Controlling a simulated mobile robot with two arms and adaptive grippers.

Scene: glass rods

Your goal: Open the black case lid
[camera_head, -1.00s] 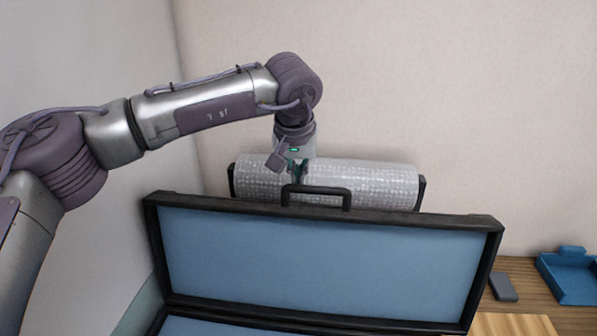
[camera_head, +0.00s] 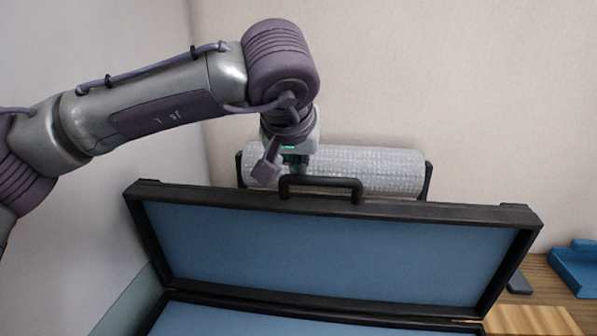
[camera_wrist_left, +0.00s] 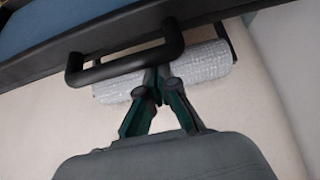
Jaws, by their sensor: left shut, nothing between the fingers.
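The black case stands open in the head view. Its lid (camera_head: 330,245) is raised, with the blue lining facing me. The black handle (camera_head: 320,183) sits on the lid's top edge. My left gripper (camera_head: 297,168) is just behind the lid's top edge, beside the left part of the handle. In the left wrist view the gripper (camera_wrist_left: 160,88) has its green fingers drawn together with nothing held, close to the handle (camera_wrist_left: 125,60). I cannot tell whether the fingers touch the handle or lid. The case's bottom part (camera_head: 240,322) shows only in part. My right gripper is not in view.
A roll of bubble wrap (camera_head: 375,170) on a black holder stands behind the lid, close to my left gripper. A blue tray (camera_head: 577,270) and a small dark object (camera_head: 519,284) lie on the wooden table at the right. Walls stand behind and at the left.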

